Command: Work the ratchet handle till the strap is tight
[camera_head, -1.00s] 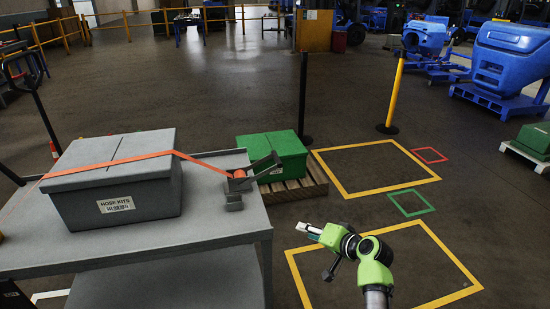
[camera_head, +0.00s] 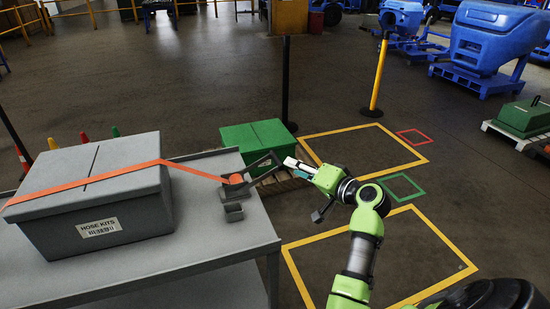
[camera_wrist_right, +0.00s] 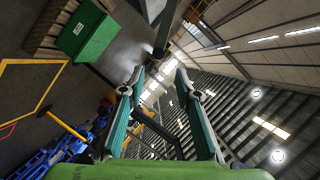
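The orange strap (camera_head: 125,172) runs over the grey lidded box labelled HOSE KITS (camera_head: 105,214) to the ratchet (camera_head: 236,182) at the right edge of the grey cart (camera_head: 222,234). The ratchet handle (camera_head: 264,163) sticks up and out to the right, past the cart's edge. My right gripper (camera_head: 288,163) is beside the handle's outer end; in the head view I cannot tell whether they touch. In the right wrist view its two fingers (camera_wrist_right: 159,80) are spread, and a dark bar, likely the handle (camera_wrist_right: 166,28), lies just beyond the tips. My left gripper is out of view.
A green box (camera_head: 258,136) sits on a pallet behind the cart. A dark post (camera_head: 286,85) and a yellow post (camera_head: 379,75) stand beyond. Yellow floor outlines (camera_head: 365,137) mark clear floor on the right. Blue equipment (camera_head: 490,45) is at the back right.

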